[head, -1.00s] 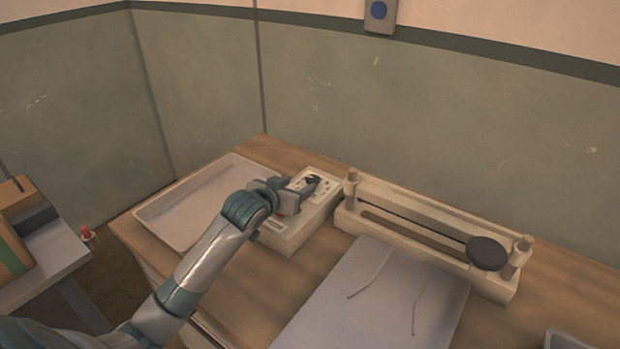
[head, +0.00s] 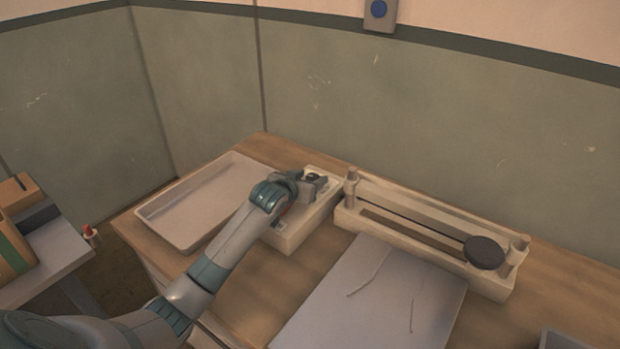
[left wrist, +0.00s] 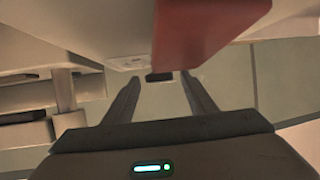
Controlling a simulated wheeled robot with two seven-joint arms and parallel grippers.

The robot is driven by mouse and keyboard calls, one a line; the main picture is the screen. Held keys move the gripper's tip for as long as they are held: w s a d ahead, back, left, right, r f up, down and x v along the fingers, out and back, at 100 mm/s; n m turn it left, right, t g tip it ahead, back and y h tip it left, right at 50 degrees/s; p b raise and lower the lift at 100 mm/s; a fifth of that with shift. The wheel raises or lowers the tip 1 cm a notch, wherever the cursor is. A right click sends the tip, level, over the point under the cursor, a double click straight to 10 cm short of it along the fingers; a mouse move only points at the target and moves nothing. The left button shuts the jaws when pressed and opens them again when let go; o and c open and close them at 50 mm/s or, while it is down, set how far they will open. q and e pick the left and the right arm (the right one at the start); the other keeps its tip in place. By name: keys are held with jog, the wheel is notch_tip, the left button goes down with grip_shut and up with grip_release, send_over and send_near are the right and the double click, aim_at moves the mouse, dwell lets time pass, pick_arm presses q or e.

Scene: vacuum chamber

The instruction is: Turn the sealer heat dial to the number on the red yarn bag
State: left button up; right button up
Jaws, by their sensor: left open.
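The sealer's control box (head: 285,238) is a pale block on the wooden table, left of the sealing bar. My left gripper (head: 315,181) is over the far end of its top, with fingers apart. A small dark knob, apparently the heat dial (head: 313,177), shows by the fingertips and is partly covered. In the left wrist view, a dark piece (left wrist: 160,76) lies between the open fingertips, beside a red surface (left wrist: 200,38). I cannot tell whether the fingers touch the dial. The dial's numbers are unreadable. I cannot make out a red yarn bag. My right gripper is not in view.
The sealing bar (head: 420,232) with a round dark knob (head: 485,252) stands right of the box. A shallow tray (head: 160,228) is left of it. A grey sheet (head: 370,300) lies in front. Boxes (head: 22,225) and a small red-topped item (head: 88,232) are far left.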

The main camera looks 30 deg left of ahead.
pick_arm(q)
jog(key=shift+c, duration=0.6)
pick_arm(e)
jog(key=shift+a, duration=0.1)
pick_arm(q)
jog(key=c, duration=0.9)
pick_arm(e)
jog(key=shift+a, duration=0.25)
